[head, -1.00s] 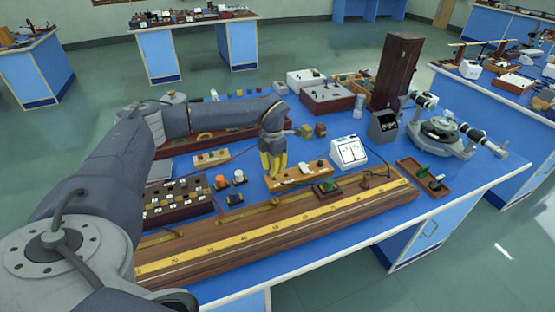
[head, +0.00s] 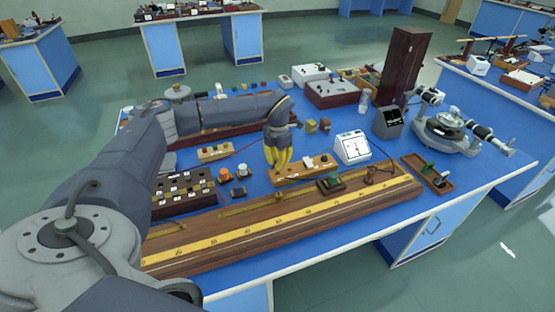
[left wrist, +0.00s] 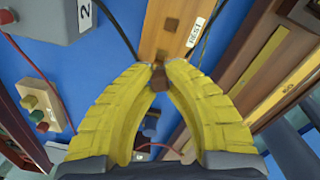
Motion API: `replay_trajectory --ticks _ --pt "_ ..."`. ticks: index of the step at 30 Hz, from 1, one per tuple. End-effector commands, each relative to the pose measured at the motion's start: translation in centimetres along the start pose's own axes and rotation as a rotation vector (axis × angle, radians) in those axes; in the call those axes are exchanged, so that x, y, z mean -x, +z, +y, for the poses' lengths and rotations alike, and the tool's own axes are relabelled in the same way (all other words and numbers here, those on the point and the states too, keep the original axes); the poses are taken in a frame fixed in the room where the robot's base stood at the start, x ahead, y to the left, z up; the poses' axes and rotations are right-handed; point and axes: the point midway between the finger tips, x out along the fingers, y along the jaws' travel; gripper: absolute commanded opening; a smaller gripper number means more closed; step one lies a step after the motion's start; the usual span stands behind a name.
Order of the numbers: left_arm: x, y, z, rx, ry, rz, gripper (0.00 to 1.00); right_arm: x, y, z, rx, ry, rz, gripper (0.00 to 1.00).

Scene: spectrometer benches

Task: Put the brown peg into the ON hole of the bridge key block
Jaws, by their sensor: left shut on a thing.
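The bridge key block (head: 312,170) is a long, light wooden block on the blue bench, behind the wooden metre bridge. My left gripper (head: 279,164) has yellow fingers pointing down at the block's left part. In the left wrist view the fingers (left wrist: 160,72) are shut on the brown peg (left wrist: 161,80), a small brown piece between the tips. The block (left wrist: 154,40) lies beneath them, with a REST label (left wrist: 195,33) and a dark brown square beside it. I see no ON label. I cannot tell whether the peg is in a hole or above it. My right gripper is not in view.
The metre bridge (head: 290,214) runs along the front edge. A white meter (head: 352,147) stands behind the key block's right end. A dark box with numbered labels (head: 184,192) lies to the left. A small wooden tray (head: 427,172) and a spectrometer (head: 445,133) stand to the right.

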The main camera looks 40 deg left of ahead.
Motion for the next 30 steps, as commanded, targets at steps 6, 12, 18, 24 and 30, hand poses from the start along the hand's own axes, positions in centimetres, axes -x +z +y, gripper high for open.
replay_trajectory --ticks 6,12,18,24,30 --pt "-1.2 0.0 0.0 -0.001 0.0 0.0 0.0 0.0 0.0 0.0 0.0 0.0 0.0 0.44" --pt "-2.2 0.0 0.0 0.0 0.0 0.001 0.0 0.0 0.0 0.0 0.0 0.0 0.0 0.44" --pt "-3.0 0.0 0.0 0.0 0.0 0.0 0.0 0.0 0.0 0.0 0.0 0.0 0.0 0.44" --pt "-3.5 0.0 0.0 0.0 0.0 0.001 0.0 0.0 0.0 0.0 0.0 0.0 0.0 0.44" --pt "-3.8 0.0 0.0 0.0 0.0 0.0 0.0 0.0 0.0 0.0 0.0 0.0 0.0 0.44"
